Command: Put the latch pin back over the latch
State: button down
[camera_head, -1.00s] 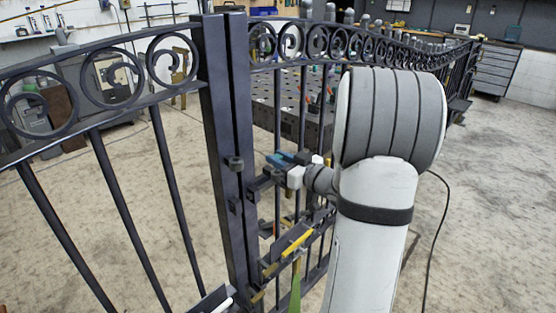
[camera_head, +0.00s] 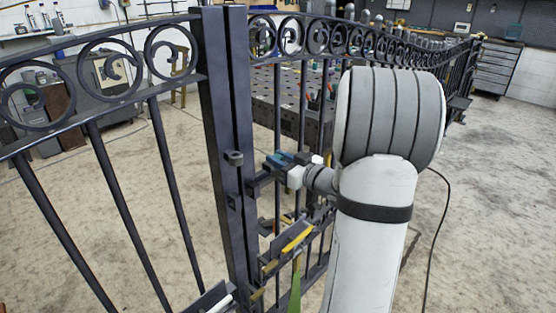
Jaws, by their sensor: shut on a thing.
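The black gate's two upright posts stand close side by side, the left post (camera_head: 215,130) and the right post (camera_head: 240,110). A small dark latch fitting (camera_head: 234,158) sticks out at mid height on the posts. A dark bar (camera_head: 260,182) juts right from the right post just below it, towards my gripper. My gripper (camera_head: 279,161), with blue and white parts, is right of the posts and is shut on a small dark piece, which looks like the latch pin. The piece is mostly hidden by the fingers, and I cannot tell whether it touches the latch.
The left gate leaf (camera_head: 118,100) and the right leaf (camera_head: 360,45) carry scroll rings and thin bars. A yellow bar (camera_head: 297,236) and a green strip (camera_head: 295,295) show low beside my arm. A workbench stands behind the gate. Open floor (camera_head: 490,220) lies to the right.

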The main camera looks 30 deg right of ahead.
jog(key=shift+f, duration=0.35)
jog(key=c, duration=1.1)
grip_release()
jog(key=v, duration=0.8)
jog(key=shift+r+b, duration=0.1)
jog(key=shift+b, duration=0.2)
